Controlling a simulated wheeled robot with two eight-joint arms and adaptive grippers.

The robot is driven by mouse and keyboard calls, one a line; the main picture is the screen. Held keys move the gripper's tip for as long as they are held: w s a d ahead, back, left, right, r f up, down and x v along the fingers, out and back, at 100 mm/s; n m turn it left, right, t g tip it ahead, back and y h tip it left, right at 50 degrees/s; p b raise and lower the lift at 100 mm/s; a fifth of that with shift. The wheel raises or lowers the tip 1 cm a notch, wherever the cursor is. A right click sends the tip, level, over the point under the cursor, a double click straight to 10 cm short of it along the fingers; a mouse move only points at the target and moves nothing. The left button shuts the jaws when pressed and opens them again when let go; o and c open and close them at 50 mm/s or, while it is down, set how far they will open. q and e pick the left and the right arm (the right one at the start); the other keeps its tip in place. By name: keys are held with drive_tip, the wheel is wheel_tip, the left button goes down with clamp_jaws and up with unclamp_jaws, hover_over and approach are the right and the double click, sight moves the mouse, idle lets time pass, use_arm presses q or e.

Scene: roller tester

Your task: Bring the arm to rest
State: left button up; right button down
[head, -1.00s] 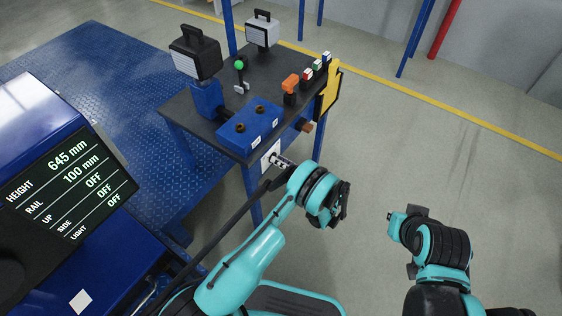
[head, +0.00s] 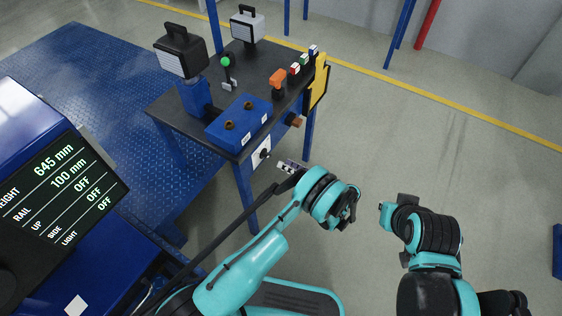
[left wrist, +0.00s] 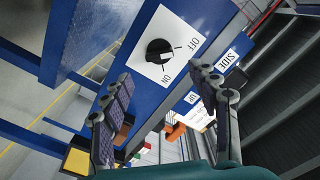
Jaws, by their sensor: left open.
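A black rotary knob (left wrist: 159,51) on a white plate marked ON and OFF (left wrist: 182,30) faces my left gripper in the left wrist view. The plate (head: 257,160) is on the near side of the dark-topped table (head: 181,116) in the head view. My left gripper (head: 291,166) is open and empty, a short way to the right of the plate. Its two spread fingers (left wrist: 163,78) frame the knob from below in the wrist view, apart from it. My right arm (head: 435,235) shows at the right of the head view, but I cannot make out its fingers.
The table carries a blue box with two dark knobs (head: 238,123), lamps (head: 180,52), a green-topped lever (head: 227,69) and an orange switch (head: 278,79). A display panel (head: 60,195) stands at left. The floor (head: 400,140) right of the table is clear.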

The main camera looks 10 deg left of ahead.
idle(0.5)
use_arm(q)
drive_tip(key=w+a+r+m+h, duration=0.1)
drive_tip(key=w+a+r+h, duration=0.1)
drive_tip(key=r, duration=0.4)
drive_tip(key=w+a+r+m+h, duration=0.2)
drive_tip(key=a+r, duration=0.1)
drive_tip(key=r, duration=0.2)
drive_tip(key=s+a+r+m+g+h, duration=0.15)
drive_tip(key=s+a+r+h, duration=0.25)
drive_tip(key=r, duration=0.5)
drive_tip(key=s+r+t+h, duration=0.1)
drive_tip(key=s+h, duration=0.3)
drive_tip(key=s, duration=0.7)
drive_tip(key=s+d+r+t+h, duration=0.1)
drive_tip(key=s+r+h, duration=0.2)
drive_tip(key=s, duration=0.9)
drive_tip(key=shift+s+r+m+h, duration=0.25)
drive_tip(key=shift+m+h, duration=0.1)
drive_tip(key=shift+h, duration=0.65)
drive_tip(key=shift+d+t, duration=0.1)
drive_tip(key=shift+t, duration=0.15)
